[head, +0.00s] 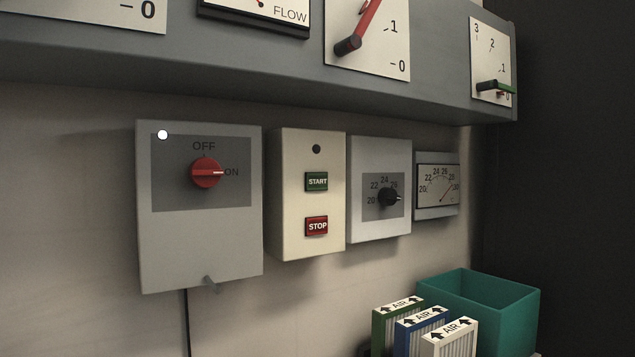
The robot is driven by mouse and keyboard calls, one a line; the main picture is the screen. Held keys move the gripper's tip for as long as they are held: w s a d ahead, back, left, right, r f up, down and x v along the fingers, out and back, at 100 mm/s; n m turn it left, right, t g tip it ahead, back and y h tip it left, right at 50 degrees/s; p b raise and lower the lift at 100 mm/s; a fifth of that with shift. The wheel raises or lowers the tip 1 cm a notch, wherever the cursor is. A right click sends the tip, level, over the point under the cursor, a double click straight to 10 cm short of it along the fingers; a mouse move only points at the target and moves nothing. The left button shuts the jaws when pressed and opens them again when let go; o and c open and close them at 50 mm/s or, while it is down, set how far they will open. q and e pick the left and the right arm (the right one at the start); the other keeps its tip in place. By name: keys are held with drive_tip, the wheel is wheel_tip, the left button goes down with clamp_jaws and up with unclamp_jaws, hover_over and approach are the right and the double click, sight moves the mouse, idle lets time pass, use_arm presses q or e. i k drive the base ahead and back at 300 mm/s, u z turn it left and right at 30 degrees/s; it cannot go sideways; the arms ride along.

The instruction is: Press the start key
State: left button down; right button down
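The start key (317,181) is a small green rectangle marked START on a cream box (306,240) on the wall, near the middle of the head view. The red stop key (317,226), marked STOP, sits below it on the same box. A dark round lamp or hole (316,149) is above the start key. Nothing covers the keys. Neither of my grippers is in view.
Left of the cream box is a grey switch box with a red knob (207,173) pointing to ON and a white lit lamp (162,135). Right are a black dial (389,197) and a meter (438,187). A grey gauge shelf (250,75) overhangs; a teal bin (505,310) and filters (420,322) stand below.

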sight(315, 181)
drive_tip(key=z, duration=1.75)
drive_tip(key=i, duration=0.75)
drive_tip(key=u, duration=3.2)
